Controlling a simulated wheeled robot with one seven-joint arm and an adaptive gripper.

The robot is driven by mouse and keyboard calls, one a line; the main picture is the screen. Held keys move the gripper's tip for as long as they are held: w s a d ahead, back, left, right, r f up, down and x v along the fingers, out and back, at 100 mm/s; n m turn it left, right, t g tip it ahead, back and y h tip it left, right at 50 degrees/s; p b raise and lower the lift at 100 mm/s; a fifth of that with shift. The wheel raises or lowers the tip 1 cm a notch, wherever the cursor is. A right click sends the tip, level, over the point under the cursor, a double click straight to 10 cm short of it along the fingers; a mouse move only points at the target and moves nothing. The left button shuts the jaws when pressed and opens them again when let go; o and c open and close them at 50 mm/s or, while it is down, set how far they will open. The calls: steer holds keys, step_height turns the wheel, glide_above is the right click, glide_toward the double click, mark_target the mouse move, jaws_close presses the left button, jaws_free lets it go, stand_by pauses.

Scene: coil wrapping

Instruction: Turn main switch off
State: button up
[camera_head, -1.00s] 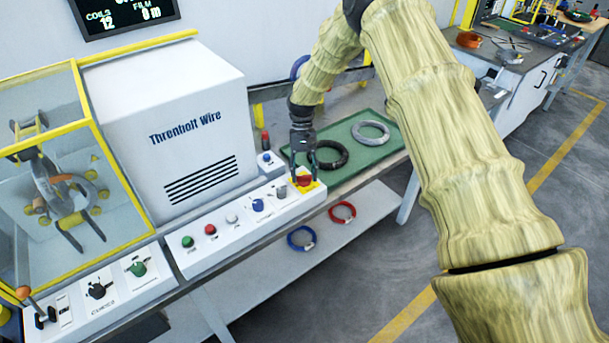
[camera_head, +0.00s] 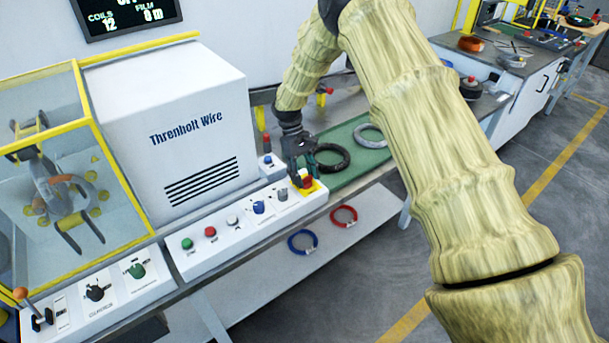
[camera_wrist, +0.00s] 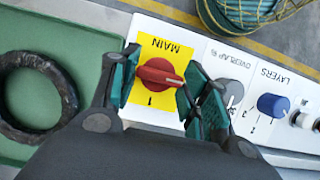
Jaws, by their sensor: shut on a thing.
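The main switch is a red rotary knob (camera_wrist: 159,73) on a yellow plate (camera_wrist: 151,98) marked MAIN and 1. In the wrist view the knob's bar lies nearly crosswise between my fingers. In the head view the red knob (camera_head: 307,182) shows at the right end of the white control panel, partly behind my gripper. My gripper (camera_wrist: 162,75) is shut on the knob, one finger at each end of the bar. In the head view my gripper (camera_head: 302,170) is low over the panel end.
A blue layers knob (camera_wrist: 272,104) and a grey overlap knob (camera_wrist: 229,93) sit close beside my right finger. A black coil (camera_head: 331,157) and a grey coil (camera_head: 371,134) lie on the green mat (camera_head: 345,177). The white machine housing (camera_head: 170,110) stands left of my arm.

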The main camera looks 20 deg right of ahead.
steer(key=shift+d, duration=0.1)
steer(key=o, duration=1)
steer(key=v, duration=1.2)
